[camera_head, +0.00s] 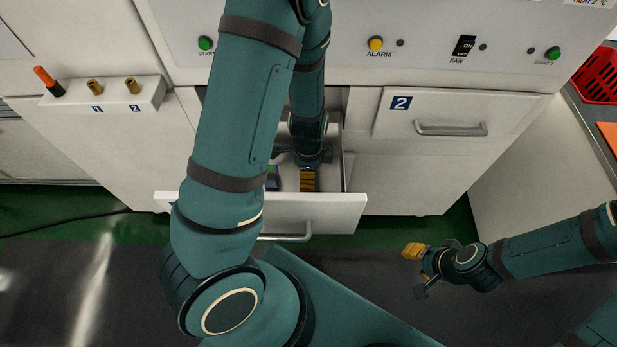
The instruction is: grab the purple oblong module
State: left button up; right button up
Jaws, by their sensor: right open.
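An open drawer (330,210) stands out from the white cabinet. Inside it, a small dark, purplish object (272,181) shows just right of my upper arm, which hides part of it. It may be the purple oblong module; its shape is not clear. My right gripper (416,270) is open and empty, out over the dark floor at the right, away from the drawer.
A closed drawer marked 2 (460,112) is at the right of the cabinet. Above are a green button (205,43), a yellow alarm button (376,43) and a fan switch (464,46). A socket block (110,94) is at left. A red basket (597,78) stands far right.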

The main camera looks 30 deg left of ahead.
pick_arm(q)
jog(key=shift+f, duration=0.5)
jog(key=c, duration=1.3)
